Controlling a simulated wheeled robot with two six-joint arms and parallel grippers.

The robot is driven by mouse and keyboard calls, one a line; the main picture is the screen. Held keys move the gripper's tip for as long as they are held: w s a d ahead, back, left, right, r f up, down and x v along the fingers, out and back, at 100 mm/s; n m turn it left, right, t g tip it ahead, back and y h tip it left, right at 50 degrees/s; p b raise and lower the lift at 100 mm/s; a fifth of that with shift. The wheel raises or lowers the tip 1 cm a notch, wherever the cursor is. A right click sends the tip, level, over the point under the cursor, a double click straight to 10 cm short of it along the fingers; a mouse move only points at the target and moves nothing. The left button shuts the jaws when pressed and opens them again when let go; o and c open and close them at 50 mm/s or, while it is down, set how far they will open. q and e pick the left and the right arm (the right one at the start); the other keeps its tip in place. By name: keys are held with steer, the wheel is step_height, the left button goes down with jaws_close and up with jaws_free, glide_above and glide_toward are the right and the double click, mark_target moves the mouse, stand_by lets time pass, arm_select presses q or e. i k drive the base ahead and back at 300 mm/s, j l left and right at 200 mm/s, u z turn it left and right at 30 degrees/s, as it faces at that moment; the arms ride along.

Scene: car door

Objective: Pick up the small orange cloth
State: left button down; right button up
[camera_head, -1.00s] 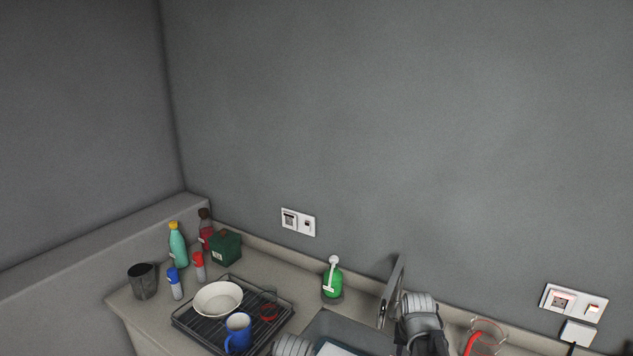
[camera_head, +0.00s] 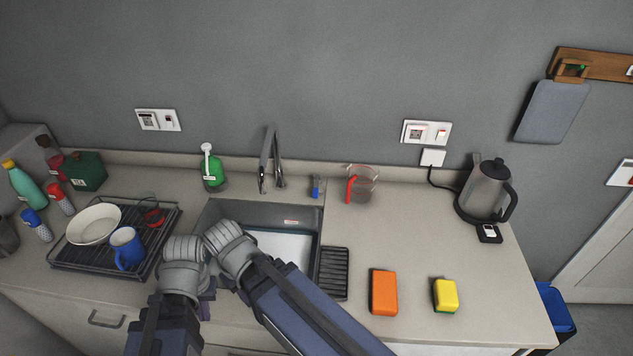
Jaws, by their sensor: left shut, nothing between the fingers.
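The small orange cloth (camera_head: 383,292) looks like a flat rectangular block. It lies on the counter's front part, right of the sink and the dark ribbed mat. Nothing touches or covers it. My two arms reach in at the lower left, with their grey joints close together in front of the sink. My left gripper (camera_head: 208,289) is mostly hidden among these arm links; it is shut and empty, well to the left of the orange cloth. My right gripper cannot be made out.
A yellow and green sponge (camera_head: 445,296) lies right of the cloth. A kettle (camera_head: 486,190) and a measuring jug (camera_head: 361,184) stand behind. The sink (camera_head: 262,215) and a dish rack (camera_head: 160,225) with a bowl and blue mug (camera_head: 127,249) are left. Counter around the cloth is clear.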

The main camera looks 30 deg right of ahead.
mark_target(384, 299)
steer(key=z, duration=1.55)
steer(key=l, duration=0.1)
